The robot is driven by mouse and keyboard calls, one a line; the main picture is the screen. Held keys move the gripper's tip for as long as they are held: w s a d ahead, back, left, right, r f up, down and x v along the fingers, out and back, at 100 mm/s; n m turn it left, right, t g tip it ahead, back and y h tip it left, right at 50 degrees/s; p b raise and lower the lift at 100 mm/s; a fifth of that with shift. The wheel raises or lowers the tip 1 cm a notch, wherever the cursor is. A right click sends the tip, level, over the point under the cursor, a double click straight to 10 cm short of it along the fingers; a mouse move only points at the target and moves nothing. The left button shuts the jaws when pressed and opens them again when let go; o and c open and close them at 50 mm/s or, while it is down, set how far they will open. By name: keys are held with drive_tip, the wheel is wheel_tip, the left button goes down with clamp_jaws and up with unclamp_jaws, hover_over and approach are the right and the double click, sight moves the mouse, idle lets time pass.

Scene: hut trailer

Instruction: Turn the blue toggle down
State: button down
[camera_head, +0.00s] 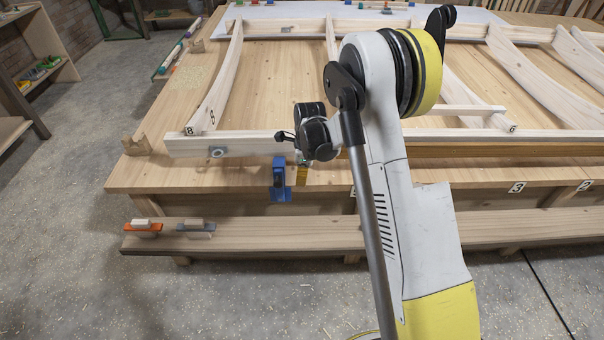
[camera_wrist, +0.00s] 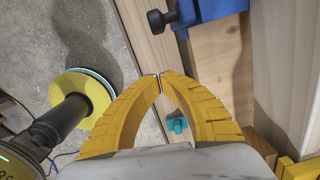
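The blue toggle (camera_head: 279,174) is fixed at the front edge of the wooden workbench, left of my gripper in the head view. In the wrist view it shows at the top (camera_wrist: 208,10), with a dark knobbed piece sticking out to its left. The frame cuts off its upper part. My gripper (camera_wrist: 158,76) has yellow fingers whose tips meet, with nothing visible between them. The fingertips are apart from the toggle. In the head view, my gripper (camera_head: 302,173) is mostly hidden below my wrist, just right of the toggle.
The workbench (camera_head: 135,174) carries a frame of pale curved ribs and a long front beam (camera_head: 245,146). A lower plank (camera_head: 270,231) along the front holds an orange block (camera_head: 143,229) and a grey block (camera_head: 196,230). A small teal piece (camera_wrist: 177,122) shows beyond my fingers.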

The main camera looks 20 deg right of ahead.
drive_tip(key=a, duration=0.1)
drive_tip(key=w+a+f+b, duration=0.1)
drive_tip(key=a+f, duration=0.1)
drive_tip(key=shift+w+a+f+b, duration=0.1)
drive_tip(key=shift+w+a+b, duration=0.2)
drive_tip(key=shift+w+a, duration=0.1)
drive_tip(key=shift+w+a+h, duration=0.1)
drive_tip(key=shift+a+h, duration=0.3)
drive_tip(key=shift+a, duration=0.1)
drive_tip(key=shift+a, duration=0.15)
